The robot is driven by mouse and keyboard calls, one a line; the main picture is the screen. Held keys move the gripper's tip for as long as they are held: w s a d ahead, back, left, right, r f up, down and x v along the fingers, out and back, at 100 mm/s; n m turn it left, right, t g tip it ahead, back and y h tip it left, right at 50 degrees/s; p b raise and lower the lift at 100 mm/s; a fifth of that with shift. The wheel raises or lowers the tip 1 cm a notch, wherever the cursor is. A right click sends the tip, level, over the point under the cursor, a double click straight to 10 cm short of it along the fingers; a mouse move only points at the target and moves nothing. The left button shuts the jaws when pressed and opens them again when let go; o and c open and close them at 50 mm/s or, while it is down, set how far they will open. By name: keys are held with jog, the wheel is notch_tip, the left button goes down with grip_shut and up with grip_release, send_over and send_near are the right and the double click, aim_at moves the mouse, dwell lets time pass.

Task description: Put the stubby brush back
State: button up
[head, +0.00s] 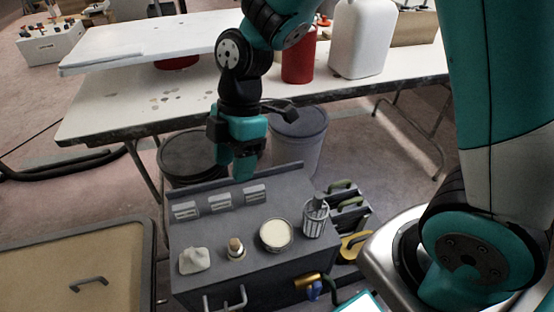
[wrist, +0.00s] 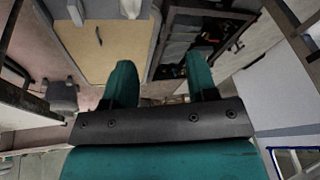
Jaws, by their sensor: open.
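A small stubby object with a brown top and pale base (head: 236,247), which looks like the stubby brush, stands on top of the grey cart (head: 216,273). I cannot be sure it is the brush. A slotted grey cup (head: 316,218) stands at the cart's right end; something darker shows at its top. My gripper (head: 243,172) is open above the cart's back edge, apart from these things. In the wrist view my gripper (wrist: 160,80) shows two spread teal fingers with nothing between them.
A round cream-topped tin (head: 276,235) and a crumpled pale lump (head: 195,260) flank the stubby object. Slotted blocks (head: 221,202) line the cart's back. Dark bins (head: 298,140) stand behind, before a white table (head: 110,118). A tan-topped unit (head: 70,265) is left.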

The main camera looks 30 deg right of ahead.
jog(key=s+d+r+m+t, duration=0.2)
jog(key=s+d+r+m, duration=0.1)
jog(key=s+r+m, duration=0.7)
jog(key=s+m, duration=0.3)
jog(key=shift+r+y, duration=0.4)
jog(key=shift+c, duration=0.4)
